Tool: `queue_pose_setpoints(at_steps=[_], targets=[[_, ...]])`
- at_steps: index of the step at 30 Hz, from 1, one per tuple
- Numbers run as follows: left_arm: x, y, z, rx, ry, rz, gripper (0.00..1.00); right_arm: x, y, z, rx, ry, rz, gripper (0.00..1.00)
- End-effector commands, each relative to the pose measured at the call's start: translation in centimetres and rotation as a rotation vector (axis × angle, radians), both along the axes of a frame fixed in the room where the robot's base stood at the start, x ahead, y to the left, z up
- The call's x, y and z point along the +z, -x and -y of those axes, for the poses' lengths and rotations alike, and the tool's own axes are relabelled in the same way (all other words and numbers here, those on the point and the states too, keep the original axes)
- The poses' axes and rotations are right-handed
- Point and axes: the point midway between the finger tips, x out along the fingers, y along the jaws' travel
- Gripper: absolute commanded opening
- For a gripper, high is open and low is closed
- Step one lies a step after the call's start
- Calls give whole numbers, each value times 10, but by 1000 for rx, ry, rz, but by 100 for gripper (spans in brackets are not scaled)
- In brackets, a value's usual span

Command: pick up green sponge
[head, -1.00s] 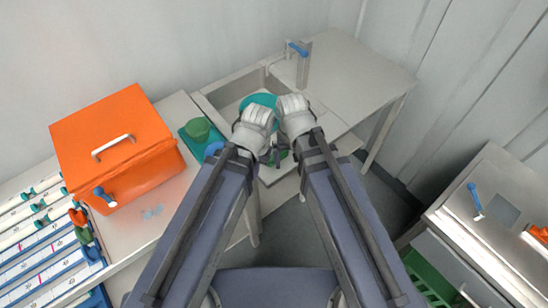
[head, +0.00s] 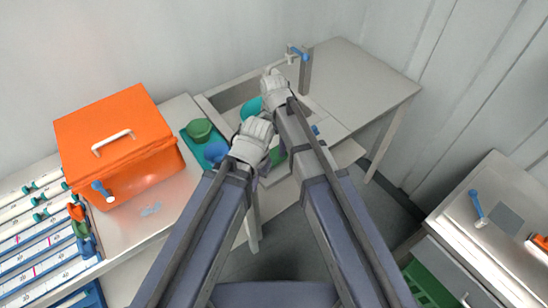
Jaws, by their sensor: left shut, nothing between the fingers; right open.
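A small green piece (head: 277,156) shows between my two forearms at the front of the sink; it is mostly hidden, and I cannot tell whether it is the green sponge. A teal round object (head: 250,107) is in the sink (head: 226,97), partly covered by my grippers. My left gripper (head: 260,121) is shut and empty just in front of the teal object. My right gripper (head: 271,76) is open over the sink's back right, near the tap; its fingers are hard to make out.
A tap with a blue handle (head: 299,53) stands behind the sink. A green rounded item (head: 199,130) and a blue one (head: 215,152) are on a teal tray left of the sink. An orange box (head: 118,150) is farther left. The steel counter on the right (head: 360,80) is clear.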

Motion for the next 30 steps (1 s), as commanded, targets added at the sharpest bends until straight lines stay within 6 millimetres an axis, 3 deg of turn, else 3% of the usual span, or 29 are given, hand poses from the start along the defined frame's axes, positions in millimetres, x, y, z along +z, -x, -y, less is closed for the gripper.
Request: queue_pose_setpoints(at_steps=[8,17,30], targets=[[-25,0,0,0,0,0,0,-26,0,0,2,0,0,100],[-30,0,0,0,0,0,0,-30,-1,0,2,0,0,100],[-77,0,0,0,0,0,0,-77,-5,2,3,0,0,100]])
